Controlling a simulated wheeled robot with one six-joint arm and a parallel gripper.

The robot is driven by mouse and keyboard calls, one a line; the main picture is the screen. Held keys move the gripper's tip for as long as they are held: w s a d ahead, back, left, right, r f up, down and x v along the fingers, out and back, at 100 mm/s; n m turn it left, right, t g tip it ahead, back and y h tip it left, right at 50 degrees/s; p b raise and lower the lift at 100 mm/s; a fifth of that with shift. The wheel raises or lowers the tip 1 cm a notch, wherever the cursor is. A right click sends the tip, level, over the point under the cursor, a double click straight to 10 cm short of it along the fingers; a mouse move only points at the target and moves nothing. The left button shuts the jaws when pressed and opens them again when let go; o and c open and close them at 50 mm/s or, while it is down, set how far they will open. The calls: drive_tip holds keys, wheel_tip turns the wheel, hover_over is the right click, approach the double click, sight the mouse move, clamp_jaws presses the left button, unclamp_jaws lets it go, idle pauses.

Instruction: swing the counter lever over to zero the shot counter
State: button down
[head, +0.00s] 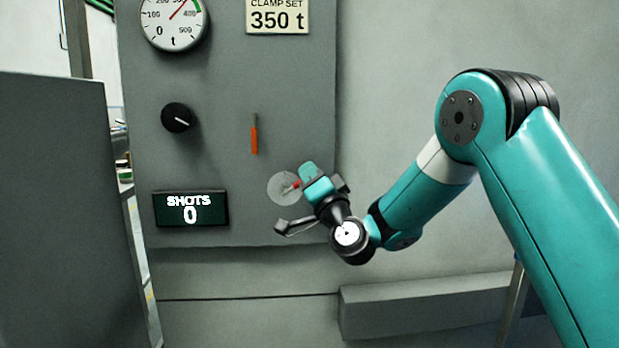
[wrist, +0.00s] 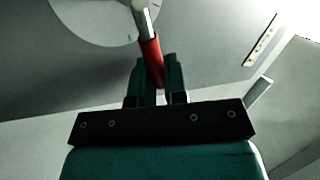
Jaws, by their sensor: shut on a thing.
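The counter lever has a red grip (head: 293,186) and a pale metal arm, on a round grey disc (head: 281,190) low on the grey panel. In the head view the lever points right and slightly up, partly hidden by my gripper (head: 302,184). In the wrist view the red grip (wrist: 150,50) runs down between the fingers of my gripper (wrist: 160,78), which is shut on it. The shot counter display (head: 190,208) reads SHOTS 0.
A black knob (head: 178,117), a dial gauge (head: 174,22) and a CLAMP SET 350 t plate (head: 277,16) are on the panel. A grey ledge (head: 425,305) juts out below my arm.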

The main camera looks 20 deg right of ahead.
drive_tip(key=c, duration=1.4)
unclamp_jaws()
drive_tip(key=shift+c, duration=0.2)
drive_tip(key=b+v, duration=1.7)
drive_tip(key=shift+s, duration=0.15)
drive_tip(key=shift+d+f, duration=0.15)
